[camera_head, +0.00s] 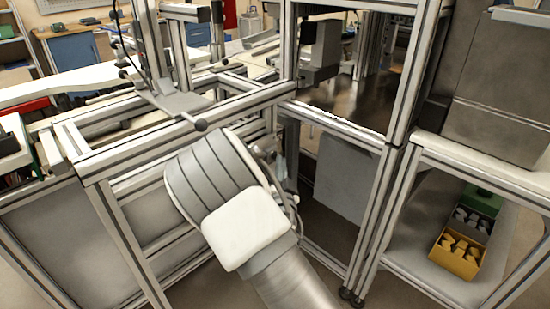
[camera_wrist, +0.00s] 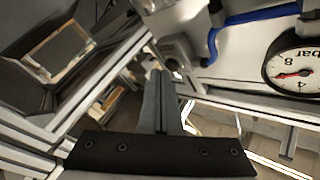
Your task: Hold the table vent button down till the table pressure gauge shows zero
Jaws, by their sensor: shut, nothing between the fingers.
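The pressure gauge (camera_wrist: 298,60) is a white dial with a black rim, partly cut off at the right edge of the wrist view. Its red needle points between the 4 and the 8, away from zero. My gripper (camera_wrist: 160,74) is shut and empty, its fingers reaching up from a black bar. The fingertips appear just below and left of a grey rounded fitting (camera_wrist: 177,47) on a pale panel. I cannot tell whether that fitting is the vent button or whether the fingers touch it. In the head view my arm hides the gripper, and no gauge is seen.
Aluminium frame posts and rails (camera_head: 205,128) stand close around my arm. A shelf at right holds a yellow bin (camera_head: 457,257) and a green bin (camera_head: 482,200).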

